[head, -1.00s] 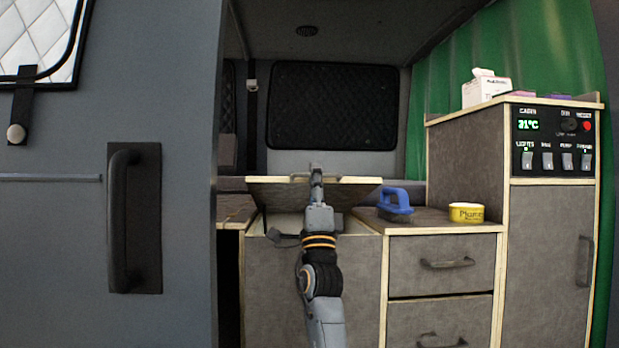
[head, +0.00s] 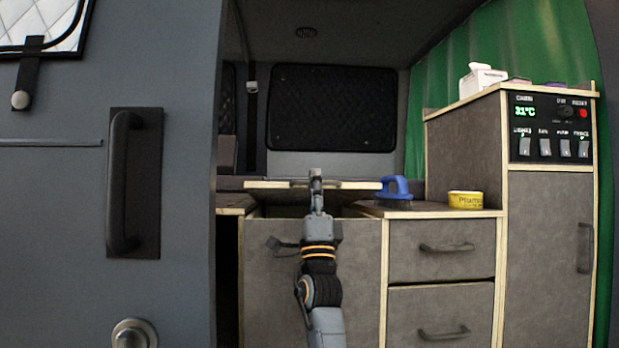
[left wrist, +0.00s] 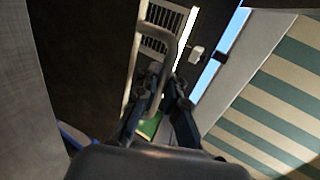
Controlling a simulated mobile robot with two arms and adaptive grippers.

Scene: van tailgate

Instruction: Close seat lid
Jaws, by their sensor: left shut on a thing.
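The seat lid (head: 268,185) is raised above the grey seat box (head: 352,262) and shows almost edge-on as a thin pale strip. A dark gap lies between the lid and the box's front top edge. My left gripper (head: 316,177) reaches up in front of the box and is shut on the lid's handle at its front edge. In the left wrist view the grey looped handle (left wrist: 169,45) runs between the fingers of my left gripper (left wrist: 155,92). My right gripper is in neither view.
A blue brush (head: 395,188) and a yellow tin (head: 465,200) stand on the drawer counter (head: 425,212) right of the lid. A tall cabinet (head: 548,245) is further right. The grey van door (head: 60,230) with a black handle fills the left.

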